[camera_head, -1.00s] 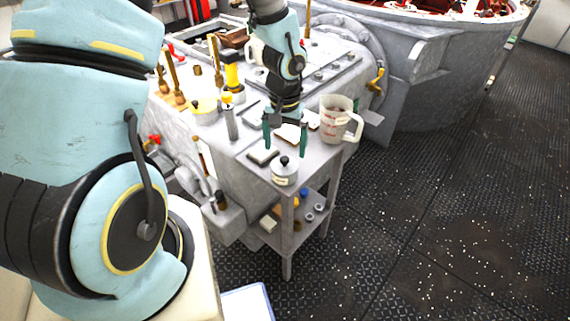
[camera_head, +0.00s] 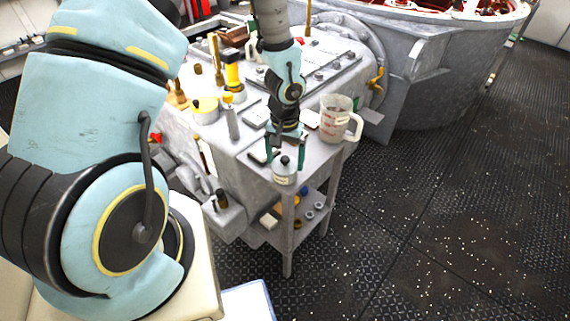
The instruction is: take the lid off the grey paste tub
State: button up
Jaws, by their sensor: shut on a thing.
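The grey paste tub (camera_head: 285,178) is a small, pale round tub near the front corner of the metal table. Its lid (camera_head: 278,168), with a black knob on top, sits on it. My gripper (camera_head: 285,164) points down over the tub, with one green finger on each side of the lid. It is shut on the lid; the exact contact is small and hard to see. The lid looks level and on the tub, with no gap that I can make out.
A clear measuring jug (camera_head: 336,118) with red marks stands to the right behind the tub. Small parts lie on the lower shelf (camera_head: 308,217).

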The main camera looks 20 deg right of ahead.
jog(key=c, duration=0.4)
jog(key=shift+r, duration=0.1)
